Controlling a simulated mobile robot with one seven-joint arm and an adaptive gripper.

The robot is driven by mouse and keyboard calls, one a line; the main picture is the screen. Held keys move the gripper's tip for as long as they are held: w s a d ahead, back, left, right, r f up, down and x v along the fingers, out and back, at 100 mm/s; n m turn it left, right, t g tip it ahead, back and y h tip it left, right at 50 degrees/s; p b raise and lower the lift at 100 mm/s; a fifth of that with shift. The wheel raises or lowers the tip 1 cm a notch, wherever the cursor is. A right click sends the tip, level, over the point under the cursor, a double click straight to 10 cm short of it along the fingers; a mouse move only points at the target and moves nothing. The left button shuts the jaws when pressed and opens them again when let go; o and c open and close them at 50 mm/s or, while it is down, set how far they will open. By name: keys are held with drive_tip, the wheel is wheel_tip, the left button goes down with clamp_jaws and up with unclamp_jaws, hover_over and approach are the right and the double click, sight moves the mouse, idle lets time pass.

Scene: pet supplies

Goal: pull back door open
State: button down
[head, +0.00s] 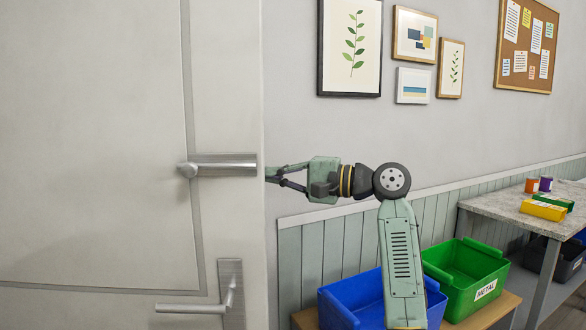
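A pale grey door (90,120) fills the left of the head view, its free edge running down the picture left of centre. Near that edge is a metal horizontal handle (225,165) with a rounded end at its left. Lower down is a metal lever handle (190,308) on an upright plate (231,270). My gripper (271,179) comes in from the right at the height of the upper handle and points left at the door's edge. Its fingertips are cut off from view at that edge, so I cannot tell whether they touch the door. No held thing shows.
A blue bin (352,297) and a green bin labelled METAL (466,275) stand on a wooden surface (484,318) below my arm. A table (510,207) with small coloured items is at the right. Framed pictures (349,45) and a cork board (527,45) hang on the wall.

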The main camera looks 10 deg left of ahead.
drive_tip(key=shift+s+d+p, duration=0.15)
drive_tip(key=shift+s+d, duration=0.1)
drive_tip(key=shift+s, duration=0.5)
drive_tip(key=shift+s+d+p, duration=0.15)
drive_tip(key=shift+s+d, duration=0.05)
drive_tip(key=shift+s, duration=0.55)
